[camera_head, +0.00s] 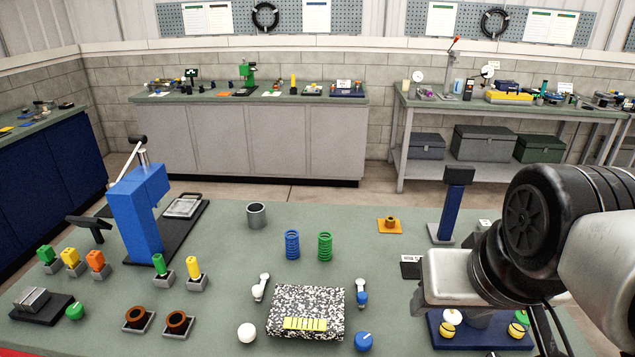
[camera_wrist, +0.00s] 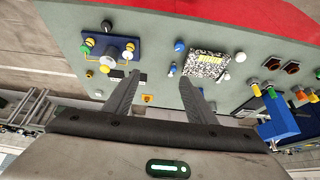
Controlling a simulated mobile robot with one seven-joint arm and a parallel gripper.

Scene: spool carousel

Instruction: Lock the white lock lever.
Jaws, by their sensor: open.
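A small white lever (camera_head: 260,287) stands on the green bench just left of a black-and-white speckled box (camera_head: 305,302). A similar lever with a blue base (camera_head: 362,298) stands right of the box. I cannot tell which way either lever is set. A white ball knob (camera_head: 246,333) sits in front of the white lever, and a blue knob (camera_head: 363,342) in front of the other. My gripper (camera_wrist: 161,76) is open and empty, high above the bench. In the head view its fingers are hidden, and it is well right of the levers. The speckled box shows in the wrist view (camera_wrist: 206,66).
A blue plate (camera_head: 450,335) with yellow and white knobs is partly hidden behind my arm. A blue press (camera_head: 138,210) stands at left. Two coil springs (camera_head: 292,245) and a grey cup (camera_head: 256,215) stand behind the box. A dark blue post (camera_head: 453,205) rises behind my arm.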

